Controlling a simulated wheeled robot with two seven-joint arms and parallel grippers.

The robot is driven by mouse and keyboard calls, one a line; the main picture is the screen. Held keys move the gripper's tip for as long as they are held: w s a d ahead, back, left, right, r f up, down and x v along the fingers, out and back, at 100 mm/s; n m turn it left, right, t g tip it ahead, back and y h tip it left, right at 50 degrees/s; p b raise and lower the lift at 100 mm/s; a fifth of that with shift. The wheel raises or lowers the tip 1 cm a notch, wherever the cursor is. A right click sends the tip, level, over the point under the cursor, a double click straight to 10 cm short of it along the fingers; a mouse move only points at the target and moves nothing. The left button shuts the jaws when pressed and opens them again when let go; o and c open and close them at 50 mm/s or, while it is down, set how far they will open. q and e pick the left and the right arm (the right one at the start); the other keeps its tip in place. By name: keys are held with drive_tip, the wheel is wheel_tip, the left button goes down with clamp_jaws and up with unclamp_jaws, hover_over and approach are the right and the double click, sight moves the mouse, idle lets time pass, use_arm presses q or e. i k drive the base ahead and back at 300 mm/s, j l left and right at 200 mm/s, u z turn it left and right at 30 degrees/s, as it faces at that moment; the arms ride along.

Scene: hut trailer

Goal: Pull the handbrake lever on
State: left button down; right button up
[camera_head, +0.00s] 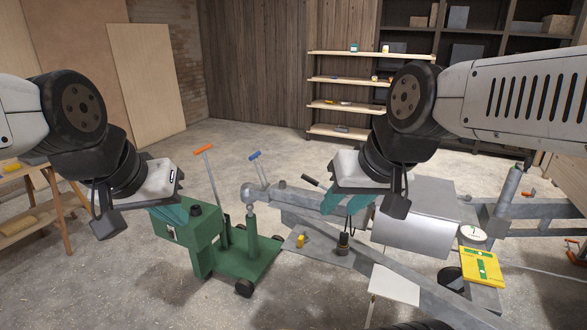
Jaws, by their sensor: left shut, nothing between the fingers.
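The handbrake lever (312,181) appears to be the thin bar with a black grip above the grey trailer drawbar (300,198). It slants up to the left, and its lower end is hidden near my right gripper. My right gripper (346,205) has teal fingers and hangs just right of the lever's grip, over the drawbar. I cannot tell whether it touches the lever or how far its fingers are apart. My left gripper (172,216) is shut and empty, in front of the green wheeled machine, well left of the lever.
The green machine (205,235) with an orange-handled lever (204,149) stands left of the coupling. A blue-handled lever (255,156) rises behind it. Concrete floor (120,290) is clear at front left.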

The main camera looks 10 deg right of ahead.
sight(303, 177)
drive_tip(key=i+l+u, duration=0.1)
drive_tip(key=i, duration=0.35)
drive_tip(key=i+l, duration=0.3)
drive_tip(key=i, duration=0.15)
drive_tip(key=i+l+u, duration=0.5)
drive_tip(key=i+l, duration=0.1)
drive_tip(key=i, duration=0.05)
